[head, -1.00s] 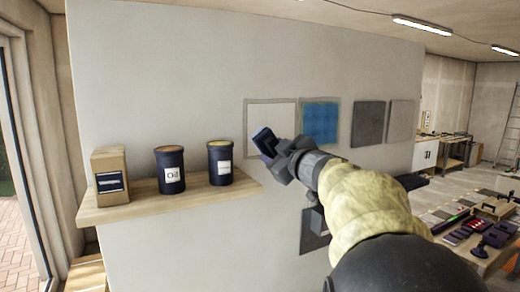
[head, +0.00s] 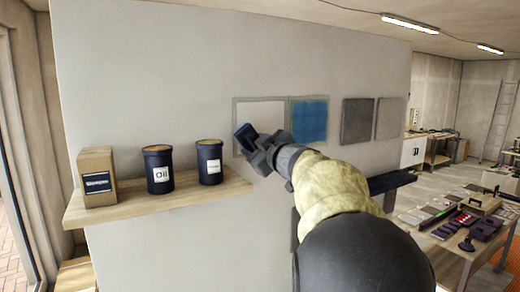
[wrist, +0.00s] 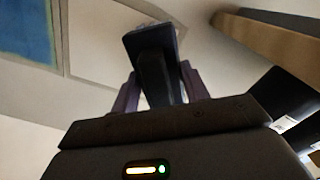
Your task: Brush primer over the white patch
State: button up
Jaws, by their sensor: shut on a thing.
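The white patch (head: 268,108) is a pale square with a grey border on the wall, left of a blue square (head: 309,120). My gripper (head: 262,155) is shut on a dark blue, flat-headed tool, the brush (head: 243,134). In the head view the brush overlaps the patch's lower left corner. In the wrist view the brush (wrist: 150,45) stands up between the fingers (wrist: 158,88), with the pale patch (wrist: 108,38) behind it at the left. I cannot tell whether the brush touches the wall. My gripper hides the patch's lower edge.
A wooden shelf (head: 160,205) at the left holds a cardboard box (head: 97,177) and two dark pots (head: 158,170) (head: 209,162), close to my gripper's left. Two grey squares (head: 357,124) (head: 390,118) hang further right. A table with tools (head: 462,225) stands at right.

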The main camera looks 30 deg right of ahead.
jog(key=shift+w+a, duration=0.15)
jog(key=shift+w, duration=1.1)
jog(key=shift+d, duration=0.3)
jog(key=shift+s+a, duration=0.2)
jog(key=shift+s, duration=0.1)
jog(key=shift+w+a, duration=0.15)
jog(key=shift+a, duration=0.2)
jog(key=shift+d, duration=0.1)
jog(key=shift+d, duration=0.2)
